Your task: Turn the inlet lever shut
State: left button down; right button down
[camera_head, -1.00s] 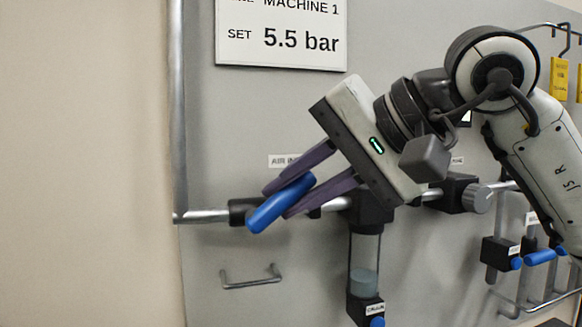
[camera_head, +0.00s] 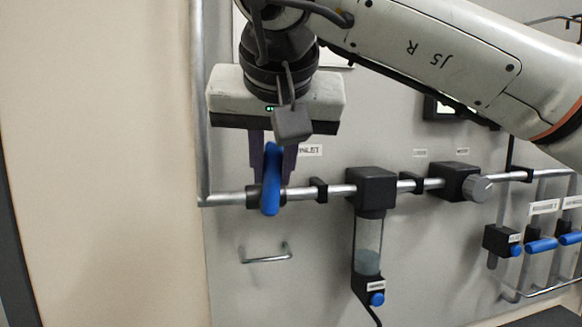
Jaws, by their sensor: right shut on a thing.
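The blue inlet lever (camera_head: 271,182) is on a black valve body on the metal pipe at the left of the panel. It stands nearly upright, across the pipe. My right gripper (camera_head: 272,168) comes down from above, its two dark purple fingers shut on the lever, one on each side. The label (camera_head: 310,150) beside it is partly covered, with "INLET" just readable. The valve body is largely hidden behind the lever and fingers. My left gripper is not in view.
The pipe (camera_head: 335,191) runs right to a black filter block (camera_head: 371,188) with a clear bowl, then a regulator with a grey knob (camera_head: 477,188). A metal handle (camera_head: 265,256) sits below the lever. Several blue-handled valves (camera_head: 541,245) are at the right.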

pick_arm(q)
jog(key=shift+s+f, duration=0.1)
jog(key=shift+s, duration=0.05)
pick_arm(e)
jog(key=shift+s+a+h, duration=0.1)
jog(key=shift+a+h, duration=0.1)
jog(key=shift+h, duration=0.2)
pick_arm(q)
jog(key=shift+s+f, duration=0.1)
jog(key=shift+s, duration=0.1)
pick_arm(e)
jog(key=c, duration=1.6)
grip_release()
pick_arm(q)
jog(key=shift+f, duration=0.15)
pick_arm(e)
jog(key=v, duration=1)
jog(key=shift+s, duration=0.25)
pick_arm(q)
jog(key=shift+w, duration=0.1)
